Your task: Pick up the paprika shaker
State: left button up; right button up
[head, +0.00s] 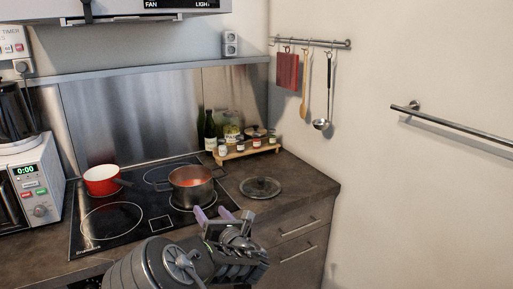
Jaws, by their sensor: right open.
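Several small spice jars (240,147) stand in a row on a wooden rack at the back right of the counter. The jars are too small to read, so I cannot tell which one is the paprika shaker. My right gripper (212,213) is low in the middle of the head view, in front of the steel pot and short of the rack. Its two pale purple fingertips are apart, with nothing seen between them. My left gripper is not in view.
A steel pot (191,187) with red contents and a red pan (102,180) are on the black cooktop (112,222). A glass lid (261,187) lies on the counter right of the pot. Dark bottles (210,131) stand behind the rack. A microwave (38,185) is at left.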

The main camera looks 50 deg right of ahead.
aim_at(255, 137)
jog(key=i+l, duration=0.1)
jog(key=l, duration=0.3)
jog(key=i+l, duration=0.15)
jog(key=l, duration=0.25)
jog(key=i+l, duration=0.1)
jog(key=l, duration=0.25)
jog(key=i+l, duration=0.15)
jog(key=l, duration=0.25)
jog(key=i+l, duration=0.1)
jog(key=l, duration=0.3)
jog(key=i+l, duration=0.1)
jog(key=l, duration=0.3)
jog(key=i+l, duration=0.15)
jog(key=l, duration=0.25)
